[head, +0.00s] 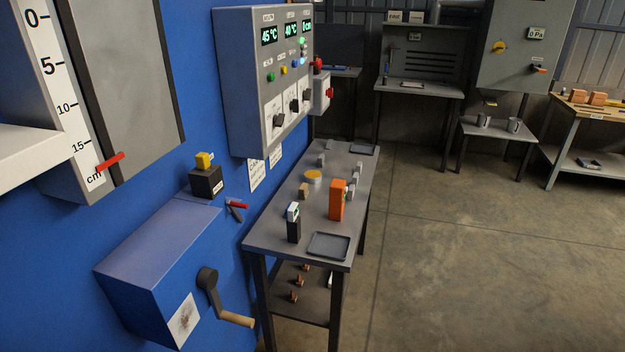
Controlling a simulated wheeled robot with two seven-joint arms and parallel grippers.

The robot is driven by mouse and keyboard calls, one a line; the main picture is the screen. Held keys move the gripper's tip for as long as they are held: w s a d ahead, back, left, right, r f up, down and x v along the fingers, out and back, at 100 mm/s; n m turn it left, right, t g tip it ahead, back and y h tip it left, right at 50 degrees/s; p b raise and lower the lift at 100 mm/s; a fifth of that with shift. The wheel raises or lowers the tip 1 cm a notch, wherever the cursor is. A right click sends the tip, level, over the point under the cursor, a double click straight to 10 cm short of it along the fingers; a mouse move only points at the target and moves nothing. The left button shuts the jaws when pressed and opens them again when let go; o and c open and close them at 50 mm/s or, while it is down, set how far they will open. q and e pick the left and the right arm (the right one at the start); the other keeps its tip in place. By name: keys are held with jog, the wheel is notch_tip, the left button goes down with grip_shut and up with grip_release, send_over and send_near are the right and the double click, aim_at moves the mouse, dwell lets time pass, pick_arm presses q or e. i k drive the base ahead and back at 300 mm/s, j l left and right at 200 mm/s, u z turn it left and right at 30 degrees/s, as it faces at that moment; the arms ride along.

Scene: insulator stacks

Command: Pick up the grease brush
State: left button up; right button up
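I cannot make out a grease brush for certain in the head view. A small tool with red and dark handles (237,207) is by the blue wall, left of the grey table (262,240); it looks more like pliers. On the table is a round tin with a yellow-orange top (313,176), with a small tan block (304,191) beside it. Neither of my grippers is in view.
The table also holds an orange device (337,200), a black device with a white top (293,224) and a dark tray (329,246). A blue box with a crank (210,285) juts out in front. Open floor (470,260) lies to the right.

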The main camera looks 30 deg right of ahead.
aim_at(303, 190)
jog(key=i+l+u, duration=0.1)
jog(key=l, duration=0.6)
jog(key=i+l+u, duration=0.1)
jog(key=l, duration=1.35)
jog(key=i+u, duration=0.05)
